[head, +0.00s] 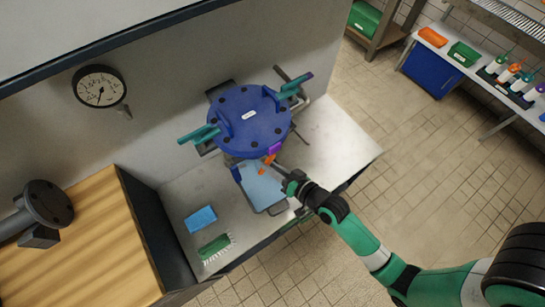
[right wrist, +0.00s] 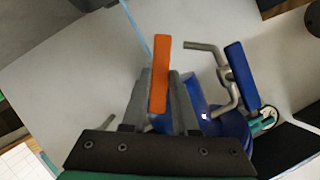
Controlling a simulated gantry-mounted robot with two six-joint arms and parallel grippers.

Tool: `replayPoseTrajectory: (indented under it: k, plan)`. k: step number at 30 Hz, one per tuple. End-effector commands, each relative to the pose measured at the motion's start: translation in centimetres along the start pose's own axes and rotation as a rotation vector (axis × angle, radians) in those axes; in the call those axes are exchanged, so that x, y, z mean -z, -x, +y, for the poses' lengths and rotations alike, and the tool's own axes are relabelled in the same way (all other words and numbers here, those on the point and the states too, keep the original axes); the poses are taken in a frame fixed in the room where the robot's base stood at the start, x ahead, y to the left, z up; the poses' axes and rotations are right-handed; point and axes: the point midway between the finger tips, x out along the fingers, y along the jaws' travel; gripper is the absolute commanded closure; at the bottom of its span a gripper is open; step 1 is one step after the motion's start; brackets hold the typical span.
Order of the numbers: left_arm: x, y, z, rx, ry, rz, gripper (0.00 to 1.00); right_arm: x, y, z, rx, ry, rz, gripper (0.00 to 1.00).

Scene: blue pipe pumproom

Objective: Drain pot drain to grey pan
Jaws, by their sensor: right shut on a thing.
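The pot (head: 248,122) has a round dark blue lid with bolts and stands on the metal bench. A small orange drain lever (head: 266,164) shows at its front, below a purple piece (head: 275,147). My right gripper (head: 279,171) is at this lever. In the right wrist view the orange lever (right wrist: 161,70) stands between the fingers (right wrist: 160,100), which are shut on it. The pan (head: 262,188) lies below the pot's front, with a pale blue inside; I cannot tell whether that is liquid. The pot and gripper hide part of it. My left gripper is out of view.
A blue sponge (head: 201,219) and a green brush (head: 215,246) lie left of the pan. Teal handles (head: 296,86) stick out from the pot's sides. A blue handle on a bent grey rod (right wrist: 240,75) is close to the right gripper. The bench's right end (head: 345,150) is clear.

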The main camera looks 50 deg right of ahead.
Motion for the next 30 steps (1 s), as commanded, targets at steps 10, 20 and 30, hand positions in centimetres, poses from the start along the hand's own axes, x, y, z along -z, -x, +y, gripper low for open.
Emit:
replayPoseTrajectory:
  k: [10,20,30]
  plan:
    - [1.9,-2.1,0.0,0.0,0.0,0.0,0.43,-0.2,-0.1,-0.4,-0.116,0.288,-0.002,1.0]
    - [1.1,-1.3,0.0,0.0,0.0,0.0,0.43,-0.3,-0.2,-0.4,-0.198,0.476,-0.001,1.0]
    - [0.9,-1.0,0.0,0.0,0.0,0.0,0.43,-0.3,-0.1,-0.4,-0.228,0.542,-0.002,1.0]
